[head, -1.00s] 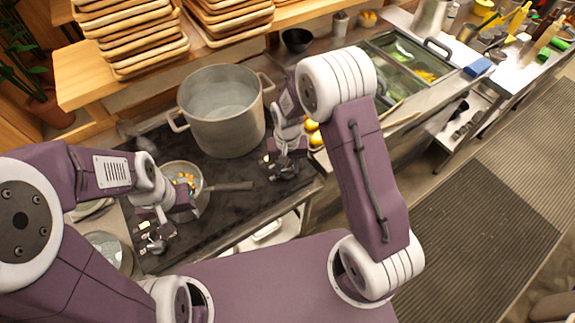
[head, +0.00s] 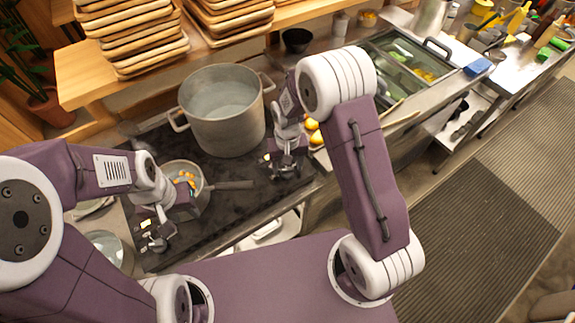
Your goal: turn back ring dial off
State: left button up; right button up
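The dark stove top (head: 228,205) carries a large grey pot (head: 226,125) at the back and a small pan (head: 202,190) with orange and pale pieces in it at the front left. No ring dial can be made out; it may be hidden by my arms or too small to see. My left gripper (head: 157,238) is over the front left of the stove, just in front of the pan, with its fingers pointing down. My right gripper (head: 285,168) is at the right side of the stove, right of the pan handle. The fingers of both are too small to read.
Stacked wooden trays (head: 135,35) stand on a shelf above the back. Yellow items (head: 313,130) lie right of the pot. A glass-lidded topping case (head: 405,62) is farther right. A metal bowl (head: 105,248) is at the lower left, near my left arm.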

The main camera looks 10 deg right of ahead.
aim_at(288, 169)
notch_tip(288, 169, up, 9)
jog(key=shift+b, duration=0.45)
dwell(0.4)
